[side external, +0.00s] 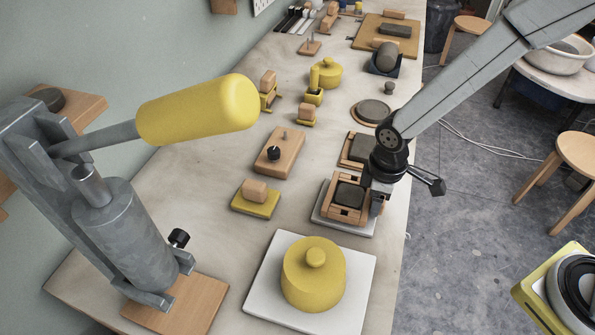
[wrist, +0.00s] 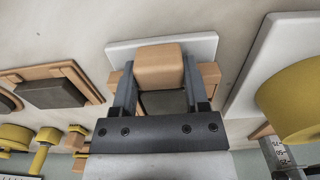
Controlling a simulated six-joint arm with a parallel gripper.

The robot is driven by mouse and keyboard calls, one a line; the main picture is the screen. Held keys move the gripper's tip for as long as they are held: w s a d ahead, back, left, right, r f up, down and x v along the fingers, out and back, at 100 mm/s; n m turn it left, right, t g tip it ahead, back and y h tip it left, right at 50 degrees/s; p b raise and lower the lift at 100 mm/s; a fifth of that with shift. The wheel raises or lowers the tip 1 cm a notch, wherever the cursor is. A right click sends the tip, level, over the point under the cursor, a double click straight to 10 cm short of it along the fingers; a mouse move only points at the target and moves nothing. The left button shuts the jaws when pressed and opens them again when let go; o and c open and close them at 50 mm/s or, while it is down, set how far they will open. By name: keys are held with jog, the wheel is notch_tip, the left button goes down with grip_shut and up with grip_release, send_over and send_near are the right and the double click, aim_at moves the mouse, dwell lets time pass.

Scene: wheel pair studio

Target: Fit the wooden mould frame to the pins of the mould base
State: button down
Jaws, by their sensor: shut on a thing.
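The wooden mould frame (side external: 336,213) is a light-brown rectangular frame near the table's right side, around or above a dark grey block (side external: 349,195). A white slab (side external: 324,222) lies beneath it and shows past its edges. My gripper (side external: 375,207) is at the frame's right side. In the wrist view, my gripper (wrist: 160,78) is shut on a wooden block of the frame (wrist: 160,58), one finger on each side. The white slab (wrist: 205,45) shows behind that block. I see no pins, and I cannot tell whether the frame touches the slab.
A similar wooden frame with a dark slab (side external: 358,150) lies just behind. A yellow lidded pot on a white board (side external: 263,300) stands in front. A lever press (side external: 120,235) stands at the left. Bare table lies between the small yellow stand (side external: 255,203) and the frame.

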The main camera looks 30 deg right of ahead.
jog(key=shift+f, duration=0.55)
grip_release()
jog(key=shift+r, duration=0.1)
jog(key=shift+r, duration=3.75)
